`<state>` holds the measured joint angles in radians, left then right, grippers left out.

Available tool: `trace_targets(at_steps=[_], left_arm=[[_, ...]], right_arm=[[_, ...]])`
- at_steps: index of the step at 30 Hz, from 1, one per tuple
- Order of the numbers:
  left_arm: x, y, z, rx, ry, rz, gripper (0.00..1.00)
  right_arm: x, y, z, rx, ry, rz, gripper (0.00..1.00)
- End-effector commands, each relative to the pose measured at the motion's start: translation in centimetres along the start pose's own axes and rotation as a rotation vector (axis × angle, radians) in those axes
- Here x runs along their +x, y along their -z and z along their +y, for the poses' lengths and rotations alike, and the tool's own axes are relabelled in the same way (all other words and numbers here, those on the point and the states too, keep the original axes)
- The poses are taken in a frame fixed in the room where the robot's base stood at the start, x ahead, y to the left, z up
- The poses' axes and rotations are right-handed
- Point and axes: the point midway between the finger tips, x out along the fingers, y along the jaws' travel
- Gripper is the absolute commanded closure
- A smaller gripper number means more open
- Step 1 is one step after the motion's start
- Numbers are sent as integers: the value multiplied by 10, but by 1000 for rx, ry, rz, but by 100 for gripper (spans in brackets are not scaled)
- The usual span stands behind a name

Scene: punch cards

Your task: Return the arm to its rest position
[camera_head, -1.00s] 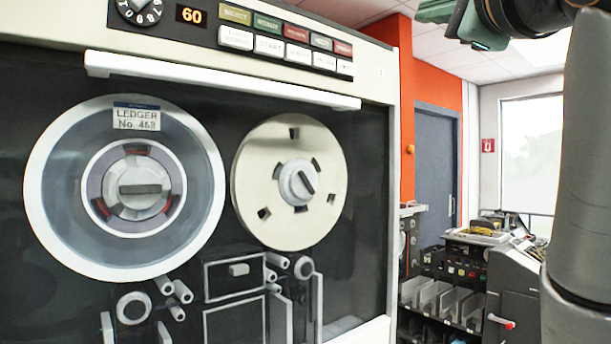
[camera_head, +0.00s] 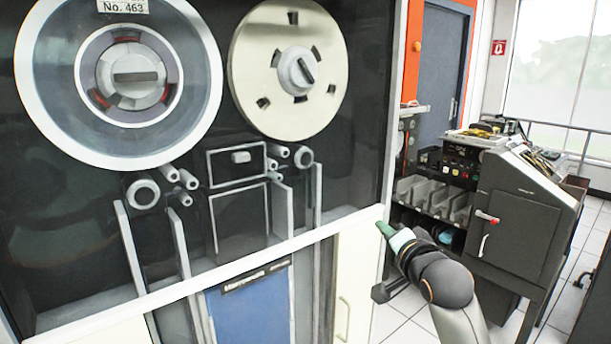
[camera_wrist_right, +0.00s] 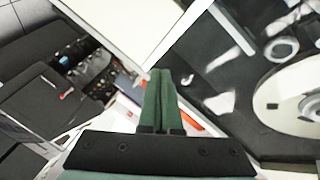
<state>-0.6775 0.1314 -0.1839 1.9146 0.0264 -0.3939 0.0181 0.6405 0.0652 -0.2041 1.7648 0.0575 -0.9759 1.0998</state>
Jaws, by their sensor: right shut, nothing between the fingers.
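My right gripper (camera_head: 386,230) shows at the lower right of the tape cabinet in the head view, at the end of my right arm, which comes up from the bottom. Its green fingers (camera_wrist_right: 160,97) lie together in the right wrist view, shut with nothing between them. In the head view the fingertips appear close to the right edge of the tape cabinet (camera_head: 372,120); I cannot tell whether they touch it. My left gripper is not in view.
The cabinet carries a large labelled tape reel (camera_head: 40,90) and a cream reel (camera_head: 258,65) behind glass. A dark card machine (camera_head: 525,215) with a sorter rack (camera_head: 440,195) stands at the right. White tiled floor (camera_head: 405,315) lies between them.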

Motion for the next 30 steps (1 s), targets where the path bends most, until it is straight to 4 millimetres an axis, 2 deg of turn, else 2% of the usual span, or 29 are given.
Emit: trace_targets(at_steps=[1,5,8,11,15,18,21,24,27,30], left_arm=[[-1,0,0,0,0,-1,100],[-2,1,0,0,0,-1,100],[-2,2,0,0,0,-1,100],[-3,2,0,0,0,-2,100],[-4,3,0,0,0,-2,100],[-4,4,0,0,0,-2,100],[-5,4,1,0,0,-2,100],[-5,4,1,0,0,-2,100],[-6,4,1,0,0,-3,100],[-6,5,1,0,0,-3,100]], right_arm=[[-1,-23,33,-47,-34,-28,100],[-14,-75,105,-186,-92,-92,100],[-34,-115,157,-293,-130,-147,100],[-62,-153,205,-400,-163,-208,100],[-113,-204,265,-547,-196,-301,100],[-156,-237,301,-649,-211,-373,100],[-201,-264,330,-744,-218,-441,100],[-240,-285,349,-821,-217,-499,100],[-268,-297,359,-874,-213,-539,100],[-284,-303,364,-904,-209,-560,100]])
